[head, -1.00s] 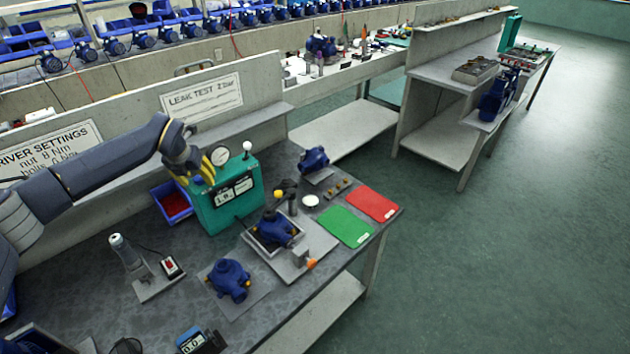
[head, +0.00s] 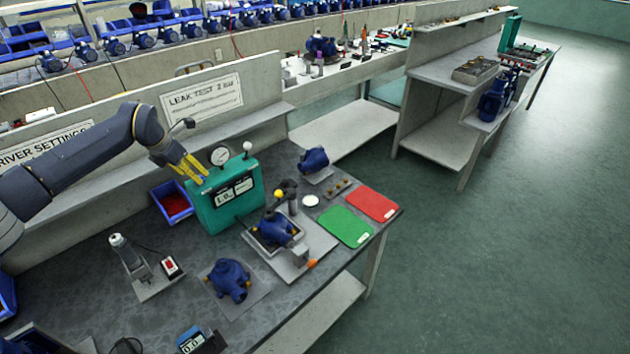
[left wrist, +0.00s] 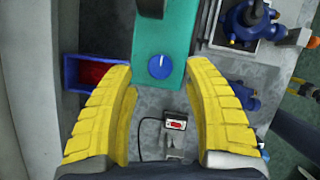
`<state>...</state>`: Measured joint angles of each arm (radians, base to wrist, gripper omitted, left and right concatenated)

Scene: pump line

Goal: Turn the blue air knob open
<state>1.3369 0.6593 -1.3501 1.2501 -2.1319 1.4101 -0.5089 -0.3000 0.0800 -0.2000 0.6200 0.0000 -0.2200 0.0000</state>
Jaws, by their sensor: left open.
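The blue air knob (left wrist: 160,67) sits on the top face of the green tester box (head: 228,211). In the left wrist view its white pointer mark points up the picture, roughly along the box. My left gripper (left wrist: 161,75) is open, its two yellow fingers spread on either side of the knob in that view, with nothing between them touching it. In the head view the gripper (head: 196,176) hangs over the left end of the box top, and the knob is hard to make out there beside the fingertips.
On the box stand a round gauge (head: 220,155) and a white-knobbed lever (head: 247,147). A blue bin with red inside (head: 173,203) is left of the box. A pump in a fixture (head: 277,228) stands to the right. A concrete wall runs behind.

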